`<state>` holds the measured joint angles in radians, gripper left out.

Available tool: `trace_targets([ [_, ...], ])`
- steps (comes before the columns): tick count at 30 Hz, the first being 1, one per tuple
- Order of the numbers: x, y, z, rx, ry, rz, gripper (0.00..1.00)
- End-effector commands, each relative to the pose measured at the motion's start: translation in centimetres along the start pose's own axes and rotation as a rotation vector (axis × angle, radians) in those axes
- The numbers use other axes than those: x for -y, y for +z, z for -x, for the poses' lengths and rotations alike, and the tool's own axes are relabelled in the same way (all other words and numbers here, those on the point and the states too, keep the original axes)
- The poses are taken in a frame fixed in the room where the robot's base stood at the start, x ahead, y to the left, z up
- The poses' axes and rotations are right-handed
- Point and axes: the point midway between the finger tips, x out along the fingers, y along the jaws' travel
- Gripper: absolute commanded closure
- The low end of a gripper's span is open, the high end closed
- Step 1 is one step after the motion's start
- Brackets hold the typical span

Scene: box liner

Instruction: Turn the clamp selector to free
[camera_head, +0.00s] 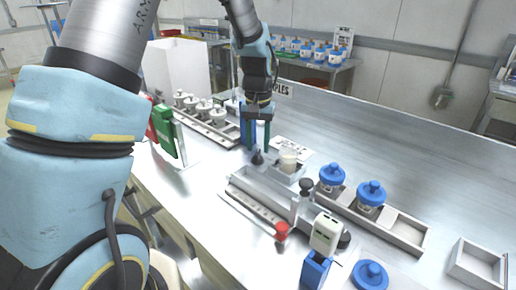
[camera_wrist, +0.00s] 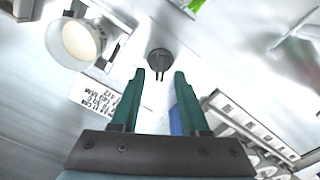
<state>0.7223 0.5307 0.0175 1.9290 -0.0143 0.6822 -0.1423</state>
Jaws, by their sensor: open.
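A small dark round knob with a narrow raised grip, apparently the clamp selector (camera_head: 257,158), stands on the bench left of the metal clamp fixture (camera_head: 265,192). It shows in the wrist view (camera_wrist: 160,59) just beyond and between my fingertips, its grip pointing roughly toward my gripper. I cannot read any marks around it. My gripper (camera_head: 257,149) points down above the knob, open and empty. In the wrist view my gripper (camera_wrist: 159,72) has two green fingers apart, with no visible contact with the knob.
A cup of pale material (camera_head: 288,161) sits on a small stand right of the knob, near a printed card (camera_wrist: 103,92). Blue-lidded jars (camera_head: 331,178) stand in a tray to the right. A rack of white-topped jars (camera_head: 201,109) is behind left. A second dark knob (camera_head: 306,186) is nearer.

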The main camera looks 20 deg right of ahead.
Motion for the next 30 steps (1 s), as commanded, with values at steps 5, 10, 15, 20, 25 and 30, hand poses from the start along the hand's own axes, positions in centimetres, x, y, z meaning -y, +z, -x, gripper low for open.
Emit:
trace_targets([
  [5, 0.0, -0.1, 3.4, -0.006, 0.001, 0.0, 0.55],
  [10, 0.0, 0.0, 6.6, -0.005, 0.001, 0.0, 0.55],
  [15, 0.0, 0.0, 8.6, -0.002, 0.0, 0.0, 0.55],
  [20, 0.0, 0.0, 9.3, -0.001, 0.0, 0.0, 0.55],
  [25, 0.0, 0.0, 9.3, 0.0, 0.0, 0.0, 0.55],
  [30, 0.0, 0.0, 9.3, 0.0, 0.0, 0.0, 0.55],
])
